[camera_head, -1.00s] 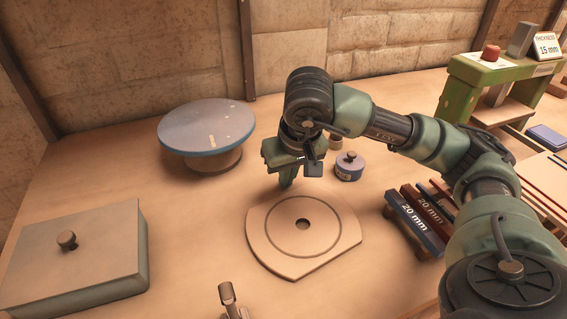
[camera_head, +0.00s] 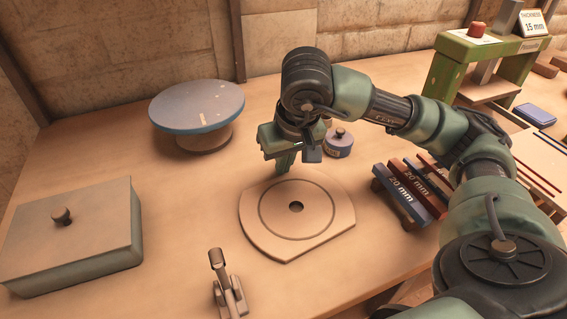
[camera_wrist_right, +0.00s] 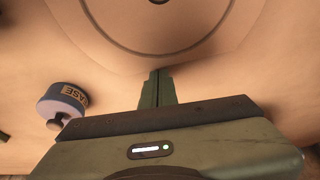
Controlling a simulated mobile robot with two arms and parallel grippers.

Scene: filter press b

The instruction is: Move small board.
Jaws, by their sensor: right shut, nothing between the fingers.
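A pale wooden board (camera_head: 271,228) lies flat on the table in the middle of the head view. It has a round groove, a centre hole and cut-off sides. Its edge part also shows at the top of the right wrist view (camera_wrist_right: 222,42). My right gripper (camera_head: 281,171) is beside the board's far edge, pointing down. Its fingers (camera_wrist_right: 157,74) are together with nothing between them. In the wrist view the fingertips appear just outside the board's rim; I cannot tell how high they are above the table. My left gripper is not in view.
A blue-topped turntable (camera_head: 199,106) stands behind left, a lidded box (camera_head: 70,230) at left. A small clamp (camera_head: 228,290) is in front of the board. A blue tin (camera_head: 339,144) is close to my right gripper. Labelled bars (camera_head: 402,197) and a green press (camera_head: 444,75) are at right.

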